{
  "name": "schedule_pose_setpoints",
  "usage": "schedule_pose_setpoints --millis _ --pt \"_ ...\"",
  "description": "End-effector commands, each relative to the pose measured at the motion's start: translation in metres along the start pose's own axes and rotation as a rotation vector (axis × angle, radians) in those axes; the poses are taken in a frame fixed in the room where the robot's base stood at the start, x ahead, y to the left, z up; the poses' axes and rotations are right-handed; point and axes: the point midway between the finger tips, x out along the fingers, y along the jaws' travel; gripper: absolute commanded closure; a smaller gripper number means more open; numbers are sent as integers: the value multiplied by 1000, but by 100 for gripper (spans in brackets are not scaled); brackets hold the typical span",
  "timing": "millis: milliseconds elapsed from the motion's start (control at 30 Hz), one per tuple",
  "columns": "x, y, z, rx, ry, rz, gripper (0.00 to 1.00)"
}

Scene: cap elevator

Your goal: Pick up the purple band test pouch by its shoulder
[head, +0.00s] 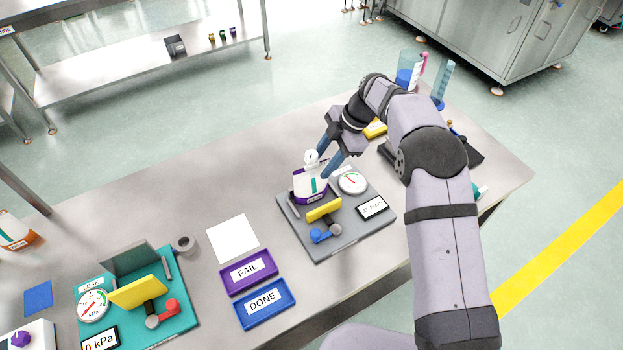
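The purple band pouch (309,187) stands upright on the grey fixture (345,232). It has a white body, a teal stripe, a purple band with a small label near its base, and a white cap (311,157) on top. My gripper (322,164) comes down from the upper right. Its two blue fingers are spread apart, with their tips at the right side of the pouch's top, close to the cap and shoulder. I cannot tell whether they touch the pouch. The far side of the pouch is hidden.
The grey fixture carries a yellow block (323,209), a blue-handled lever (325,235), a dial (352,182) and a display (372,207). Purple FAIL (248,272) and blue DONE (265,304) trays lie left. A teal leak station (173,337) and orange-banded pouch (14,232) are farther left.

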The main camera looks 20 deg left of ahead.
Motion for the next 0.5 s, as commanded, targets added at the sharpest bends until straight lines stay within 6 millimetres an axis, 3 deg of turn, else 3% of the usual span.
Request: schedule_pose_setpoints --millis 367,400,500 --pt "13 0 0 0 0 0 60" --pt "13 0 0 0 0 0 63" --pt "13 0 0 0 0 0 87"
